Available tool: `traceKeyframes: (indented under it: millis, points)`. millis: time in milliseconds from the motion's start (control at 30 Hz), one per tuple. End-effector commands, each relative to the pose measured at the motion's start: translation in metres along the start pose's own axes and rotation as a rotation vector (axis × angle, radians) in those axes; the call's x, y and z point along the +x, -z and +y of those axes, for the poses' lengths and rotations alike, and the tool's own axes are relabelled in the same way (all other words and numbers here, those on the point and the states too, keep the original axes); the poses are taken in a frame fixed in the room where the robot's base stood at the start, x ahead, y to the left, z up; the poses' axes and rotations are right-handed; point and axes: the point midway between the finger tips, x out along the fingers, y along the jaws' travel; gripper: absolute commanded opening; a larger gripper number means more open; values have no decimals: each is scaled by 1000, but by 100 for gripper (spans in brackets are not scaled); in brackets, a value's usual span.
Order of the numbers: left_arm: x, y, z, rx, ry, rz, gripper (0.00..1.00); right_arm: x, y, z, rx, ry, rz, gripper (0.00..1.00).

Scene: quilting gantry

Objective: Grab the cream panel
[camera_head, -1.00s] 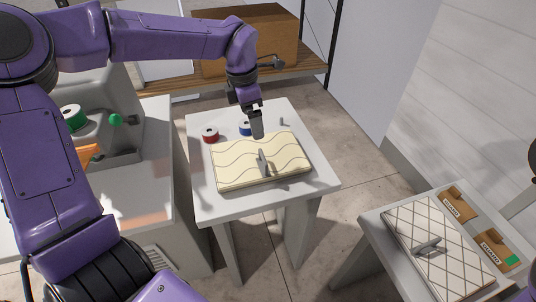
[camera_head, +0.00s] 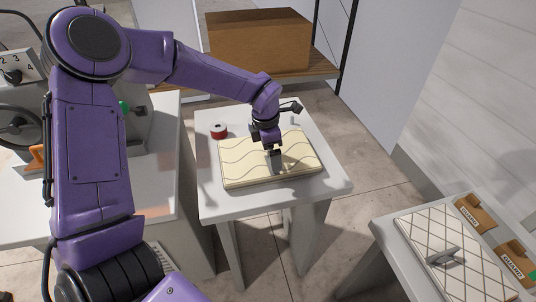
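The cream panel (camera_head: 240,170), marked with wavy lines, lies flat on the small light-grey table (camera_head: 215,209) in the middle. Its upright grey handle, seen earlier at the panel's middle, is now mostly hidden behind my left gripper. My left gripper (camera_head: 276,163) reaches down over the panel's middle, with its fingers at the handle. I cannot tell whether the fingers are apart or closed on it. The panel rests on the table. My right gripper is out of view.
A red spool (camera_head: 219,131) stands behind the panel. A white panel with a diamond grid (camera_head: 425,235) and a grey handle lies on the right table (camera_head: 385,238), beside brown labelled pieces (camera_head: 476,212). A wooden box (camera_head: 258,40) sits at the back.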

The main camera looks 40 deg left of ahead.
Motion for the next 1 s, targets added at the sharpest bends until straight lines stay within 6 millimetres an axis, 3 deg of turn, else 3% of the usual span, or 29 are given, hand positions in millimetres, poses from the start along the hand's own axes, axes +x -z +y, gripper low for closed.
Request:
traceKeyframes:
  millis: [133,367,500,567,600,867,1000]
  points:
    - [17,0,0,-1,1,1,100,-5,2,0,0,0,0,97]
    - [20,0,0,-1,0,-1,97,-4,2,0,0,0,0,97]
    - [19,0,0,-1,0,-1,51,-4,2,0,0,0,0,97]
    - [19,0,0,0,0,-1,32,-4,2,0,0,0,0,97]
    - [19,0,0,0,-1,-2,26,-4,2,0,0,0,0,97]
    - [16,0,1,-1,-1,-3,26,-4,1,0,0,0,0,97]
    - [2,-3,1,1,-3,-6,26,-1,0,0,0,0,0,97]
